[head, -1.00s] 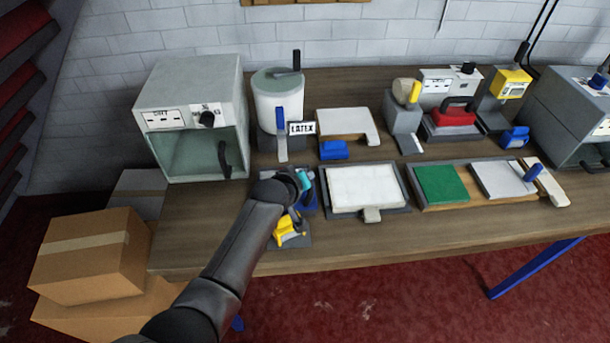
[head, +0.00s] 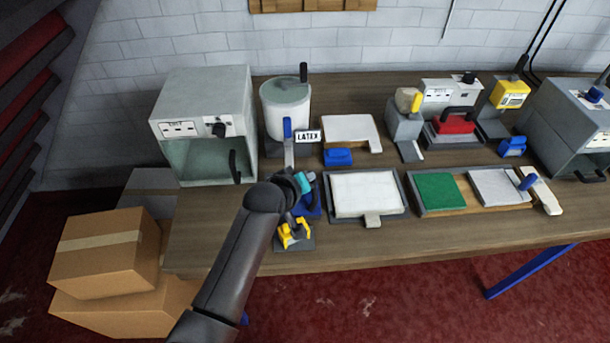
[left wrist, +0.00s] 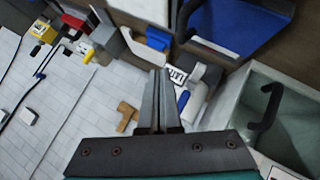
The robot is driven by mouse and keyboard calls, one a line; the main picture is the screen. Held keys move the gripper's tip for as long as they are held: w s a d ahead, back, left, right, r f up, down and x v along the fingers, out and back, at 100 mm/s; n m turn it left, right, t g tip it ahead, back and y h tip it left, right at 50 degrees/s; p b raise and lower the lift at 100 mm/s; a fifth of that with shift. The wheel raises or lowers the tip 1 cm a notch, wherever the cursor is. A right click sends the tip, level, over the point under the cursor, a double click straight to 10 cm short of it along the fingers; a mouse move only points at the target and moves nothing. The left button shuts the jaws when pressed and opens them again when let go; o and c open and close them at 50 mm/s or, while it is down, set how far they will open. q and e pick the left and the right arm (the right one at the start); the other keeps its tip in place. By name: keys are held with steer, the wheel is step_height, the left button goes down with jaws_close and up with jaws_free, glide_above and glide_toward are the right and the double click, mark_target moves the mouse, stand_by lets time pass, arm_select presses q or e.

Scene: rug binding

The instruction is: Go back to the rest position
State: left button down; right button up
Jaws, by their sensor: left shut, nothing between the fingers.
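My left arm comes in from the lower left in the head view, and its teal wrist part (head: 303,183) is above the front left of the bench. The fingers are hidden behind the arm there. In the left wrist view my left gripper (left wrist: 158,75) is shut and empty, its two grey fingers side by side. It appears apart from the things behind it. My right gripper is in neither view now.
On the bench (head: 400,232) stand a grey cabinet (head: 205,95), a latex pot (head: 285,95), a white-filled tray (head: 365,195) and a tray with a green pad (head: 438,193). A yellow tool (head: 294,234) lies close by my arm. Cardboard boxes (head: 105,255) stand at left.

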arm_select(q)
steer(key=shift+d+v, duration=0.2)
steer(key=shift+v, duration=0.65)
steer(key=shift+d+v, duration=0.2)
steer(key=shift+v, duration=0.7)
steer(key=shift+s+r, duration=0.1)
steer(key=shift+r, duration=0.05)
